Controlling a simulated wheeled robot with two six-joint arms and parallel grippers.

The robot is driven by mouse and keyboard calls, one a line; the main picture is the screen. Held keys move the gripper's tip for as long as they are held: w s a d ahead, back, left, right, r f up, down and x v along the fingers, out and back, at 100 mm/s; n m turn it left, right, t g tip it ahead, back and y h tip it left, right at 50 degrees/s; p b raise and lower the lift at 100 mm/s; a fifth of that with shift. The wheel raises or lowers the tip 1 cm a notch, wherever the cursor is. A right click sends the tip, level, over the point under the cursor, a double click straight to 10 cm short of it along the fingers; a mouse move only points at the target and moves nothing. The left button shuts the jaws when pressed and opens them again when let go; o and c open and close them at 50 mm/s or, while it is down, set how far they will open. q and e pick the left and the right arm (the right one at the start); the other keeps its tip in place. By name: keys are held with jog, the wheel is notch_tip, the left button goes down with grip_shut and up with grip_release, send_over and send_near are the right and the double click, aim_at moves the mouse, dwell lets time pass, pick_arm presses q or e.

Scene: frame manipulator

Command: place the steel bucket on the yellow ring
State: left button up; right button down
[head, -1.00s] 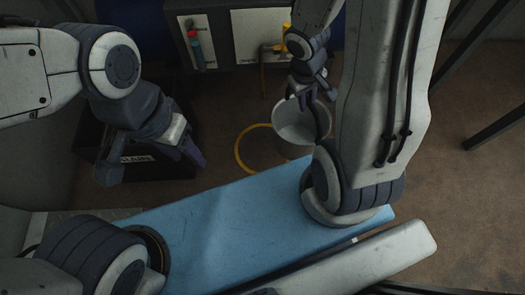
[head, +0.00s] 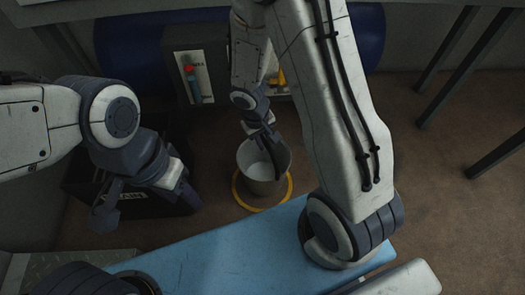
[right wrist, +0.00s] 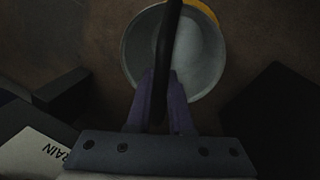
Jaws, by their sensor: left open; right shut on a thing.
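The steel bucket (head: 254,159) is in the middle of the head view, open end up. The yellow ring (head: 265,208) lies on the floor and shows at the left, front and right of the bucket. I cannot tell whether the bucket's base touches the floor. My right gripper (head: 269,139) is shut on the bucket's dark handle. In the right wrist view the gripper (right wrist: 161,100) holds the handle (right wrist: 168,42) across the bucket's mouth (right wrist: 200,65), and a yellow arc of the ring (right wrist: 207,10) shows at top. My left gripper (head: 145,202) is open and empty at left.
A dark crate with a lettered label (head: 140,203) stands below my left gripper. A blue surface (head: 225,255) lies in front of the ring. A dark cabinet with a red-topped blue item (head: 192,80) stands behind. Brown floor (head: 430,170) is open at right.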

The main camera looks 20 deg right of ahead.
jog(key=shift+w+a+f, duration=0.15)
jog(key=shift+w+a, duration=0.05)
jog(key=shift+a, duration=0.05)
jog(key=shift+f, duration=0.2)
notch_tip(320, 180, down, 4)
jog(key=b, duration=0.3)
jog(key=shift+r, duration=0.2)
jog(key=shift+f+b, duration=0.15)
jog(key=shift+b, duration=0.2)
jog(key=c, duration=0.8)
grip_release()
